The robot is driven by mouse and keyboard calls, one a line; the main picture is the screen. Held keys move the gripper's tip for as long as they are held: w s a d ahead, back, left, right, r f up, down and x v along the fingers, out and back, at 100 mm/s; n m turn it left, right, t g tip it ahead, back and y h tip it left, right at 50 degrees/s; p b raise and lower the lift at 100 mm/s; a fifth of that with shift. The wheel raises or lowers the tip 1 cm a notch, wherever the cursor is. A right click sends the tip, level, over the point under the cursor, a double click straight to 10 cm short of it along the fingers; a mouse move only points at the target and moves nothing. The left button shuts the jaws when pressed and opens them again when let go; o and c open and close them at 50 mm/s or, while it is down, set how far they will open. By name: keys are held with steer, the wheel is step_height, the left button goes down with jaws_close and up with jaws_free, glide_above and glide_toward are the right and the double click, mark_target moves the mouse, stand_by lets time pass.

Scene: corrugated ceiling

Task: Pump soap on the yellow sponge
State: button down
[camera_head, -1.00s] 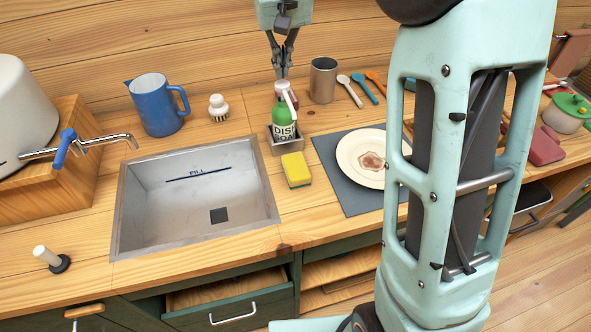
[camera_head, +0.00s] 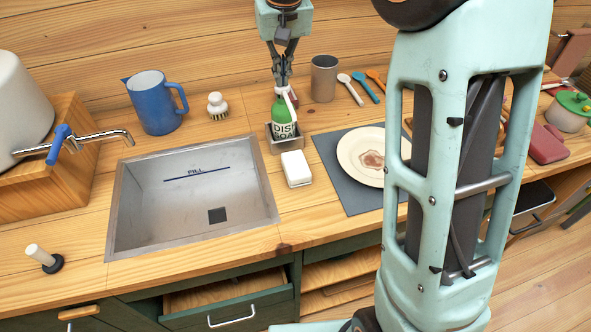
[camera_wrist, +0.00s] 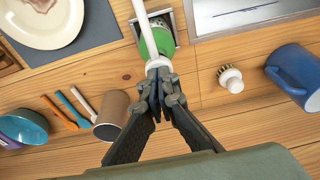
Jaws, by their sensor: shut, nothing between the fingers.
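The sponge (camera_head: 296,169) lies on the counter in front of the soap bottle, and its top now looks white. The green dish soap bottle (camera_head: 284,130) stands upright in a small metal tray (camera_head: 272,143) behind the sponge. My gripper (camera_head: 283,86) is shut and empty, pointing down at the top of the bottle. In the wrist view my gripper (camera_wrist: 159,68) has its fingertips together at the white pump (camera_wrist: 147,40) above the green bottle (camera_wrist: 158,42). The fingers hide part of the pump head. The sponge is not seen in the wrist view.
The metal sink (camera_head: 190,230) is left of the sponge. A plate (camera_head: 358,152) on a grey mat (camera_head: 328,157) is at the right. A blue pitcher (camera_head: 152,103), a brush (camera_head: 217,105) and a metal cup (camera_head: 324,79) stand nearby.

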steer(key=shift+f, duration=0.15)
steer(key=shift+w+p+v, duration=0.2)
steer(key=shift+p+v, duration=0.6)
steer(key=shift+v, duration=0.05)
steer(key=shift+w+p+v, duration=0.15)
steer(key=shift+p+v, duration=0.65)
steer(key=shift+v, duration=0.05)
steer(key=w+p+v, duration=0.1)
steer(key=p+v, duration=0.4)
steer(key=v, duration=0.1)
steer(key=shift+a, duration=0.15)
steer(key=shift+w, duration=0.15)
